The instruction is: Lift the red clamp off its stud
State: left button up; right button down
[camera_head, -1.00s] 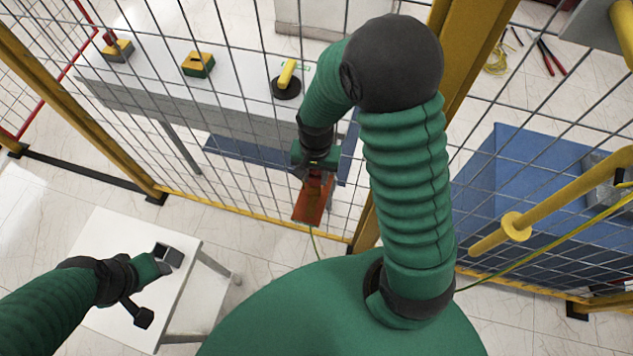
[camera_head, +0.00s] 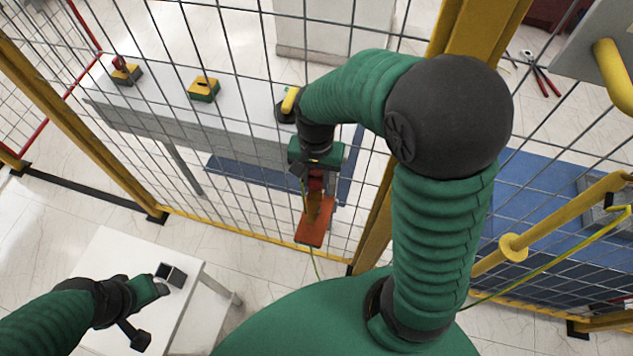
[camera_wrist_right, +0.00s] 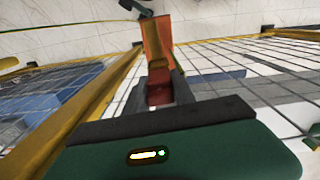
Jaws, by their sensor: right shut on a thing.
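The red clamp (camera_head: 316,222) hangs below my right gripper (camera_head: 314,180) in the head view, in front of the mesh fence. In the right wrist view the clamp (camera_wrist_right: 158,42) sticks out between the dark fingers of my right gripper (camera_wrist_right: 160,92), which are shut on its red end. The clamp touches no stud that I can see; a thin green-yellow wire runs down from it. My left gripper (camera_head: 166,282) is over a small white table at lower left; its jaw opening is unclear.
The yellow-framed mesh fence (camera_head: 250,190) stands close to the clamp. Behind it, a long white table (camera_head: 240,100) holds yellow-topped blocks. A yellow bar (camera_head: 560,215) with a collar and a green-yellow cable (camera_head: 545,262) is at right. The small white table (camera_head: 110,265) is at lower left.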

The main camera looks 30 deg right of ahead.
aim_at(316, 171)
jog(key=r+p, duration=0.4)
jog(key=shift+d+r, duration=0.2)
jog(key=shift+r, duration=0.1)
jog(key=shift+r+p, duration=0.75)
jog(key=shift+a, duration=0.1)
jog(key=shift+w+f, duration=0.1)
